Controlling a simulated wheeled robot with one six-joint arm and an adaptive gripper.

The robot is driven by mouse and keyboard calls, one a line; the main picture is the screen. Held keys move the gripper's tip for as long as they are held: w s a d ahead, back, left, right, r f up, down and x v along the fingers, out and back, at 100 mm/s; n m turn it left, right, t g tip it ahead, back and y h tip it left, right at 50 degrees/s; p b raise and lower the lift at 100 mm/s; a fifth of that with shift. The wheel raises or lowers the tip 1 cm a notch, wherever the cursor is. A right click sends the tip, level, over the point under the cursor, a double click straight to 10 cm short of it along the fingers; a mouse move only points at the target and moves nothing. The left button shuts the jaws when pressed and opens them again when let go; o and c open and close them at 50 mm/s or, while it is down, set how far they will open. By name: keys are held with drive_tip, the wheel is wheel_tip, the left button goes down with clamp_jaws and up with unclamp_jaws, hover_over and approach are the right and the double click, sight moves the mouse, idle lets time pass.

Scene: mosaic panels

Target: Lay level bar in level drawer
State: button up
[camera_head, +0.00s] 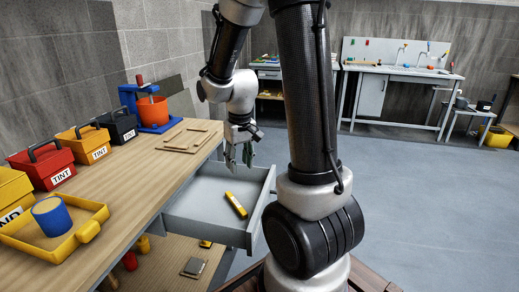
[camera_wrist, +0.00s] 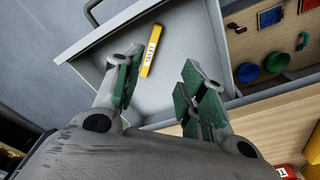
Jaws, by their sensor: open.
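The level bar (camera_head: 236,204) is a yellow bar with a pale label reading LEVEL. It lies on the floor of the pulled-out grey drawer (camera_head: 190,212), and it also shows in the wrist view (camera_wrist: 151,50). My gripper (camera_head: 239,156) is above the drawer, pointing down, a little behind and above the bar. In the wrist view my gripper (camera_wrist: 156,84) has its green-padded fingers wide apart with nothing between them. The bar lies beyond the fingertips, apart from them. The drawer (camera_wrist: 190,30) is open at the top and holds nothing else that I can see.
A wooden workbench (camera_head: 130,185) carries a yellow tray (camera_head: 75,238) with a blue cylinder, several toolboxes and a red bucket (camera_head: 152,110). A lower shelf under the drawer holds small items. Open grey floor (camera_head: 420,200) lies to the right.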

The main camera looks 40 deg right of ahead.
drive_tip(key=s+a+r+n+t, duration=0.1)
drive_tip(key=s+a+r+t, duration=0.2)
drive_tip(key=s+r, duration=1.2)
drive_tip(key=shift+s+a+r, duration=0.25)
drive_tip(key=shift+s+r, duration=0.1)
drive_tip(key=shift+s, duration=0.85)
drive_tip(key=shift+c, duration=0.2)
